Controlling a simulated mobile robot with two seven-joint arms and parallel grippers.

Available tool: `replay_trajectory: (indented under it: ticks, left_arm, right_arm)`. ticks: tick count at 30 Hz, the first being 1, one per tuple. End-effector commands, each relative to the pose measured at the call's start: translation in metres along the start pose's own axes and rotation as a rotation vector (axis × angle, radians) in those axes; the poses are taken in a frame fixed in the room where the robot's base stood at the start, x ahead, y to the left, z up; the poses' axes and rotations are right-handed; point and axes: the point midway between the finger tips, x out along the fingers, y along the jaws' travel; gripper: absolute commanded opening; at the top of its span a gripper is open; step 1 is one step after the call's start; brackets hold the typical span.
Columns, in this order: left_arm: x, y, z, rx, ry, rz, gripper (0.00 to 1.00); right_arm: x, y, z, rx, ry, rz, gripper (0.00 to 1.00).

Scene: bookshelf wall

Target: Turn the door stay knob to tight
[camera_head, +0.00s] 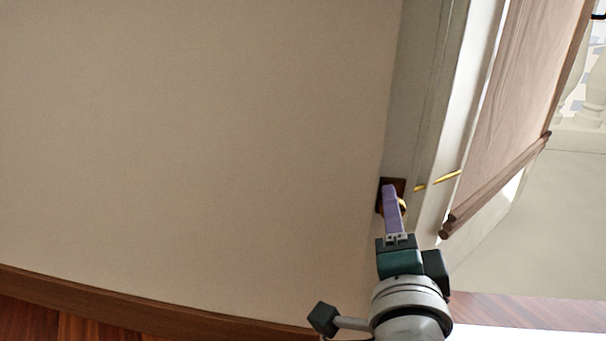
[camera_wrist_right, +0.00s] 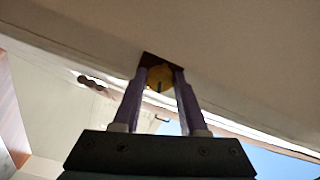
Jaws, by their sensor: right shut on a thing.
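The door stay knob is a round golden knob (camera_wrist_right: 160,74) with a short dark line on its face. It sits on a dark brown plate (camera_head: 393,183) at the right edge of the beige wall. My right gripper (camera_head: 390,190) reaches up to it, and its two purple fingers (camera_wrist_right: 159,85) stand on either side of the knob, shut on it. In the head view the fingers hide most of the knob. I cannot read any tight or loose marking. My left gripper is not in view.
A thin golden rod (camera_head: 437,181) crosses the pale frame right of the knob. The broad beige wall (camera_head: 200,150) fills the left, with a wooden baseboard (camera_head: 150,305) below.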

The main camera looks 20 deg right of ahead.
Motion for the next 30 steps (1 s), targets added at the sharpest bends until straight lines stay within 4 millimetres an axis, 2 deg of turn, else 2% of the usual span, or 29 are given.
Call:
replay_trajectory:
  ticks: [4, 13, 22, 23, 30]
  left_arm:
    - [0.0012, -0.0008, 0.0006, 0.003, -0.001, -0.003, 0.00]
    - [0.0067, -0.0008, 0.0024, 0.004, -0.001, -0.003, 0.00]
    - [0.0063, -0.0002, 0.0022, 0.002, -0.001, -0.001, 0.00]
    - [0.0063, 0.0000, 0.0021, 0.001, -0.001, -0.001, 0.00]
    - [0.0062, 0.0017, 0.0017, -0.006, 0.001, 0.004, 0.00]
  right_arm:
    - [-0.0002, 0.0002, 0.0005, 0.039, 0.000, 0.000, 0.00]
    - [-0.0001, 0.0003, 0.0005, 0.335, 0.001, 0.000, 0.00]
    - [-0.0001, -0.0004, 0.0004, 0.357, 0.000, 0.001, 0.00]
    - [-0.0001, -0.0004, 0.0004, 0.357, 0.000, 0.001, 0.43]
    - [0.0000, -0.0004, 0.0003, 0.355, 0.000, 0.000, 0.70]
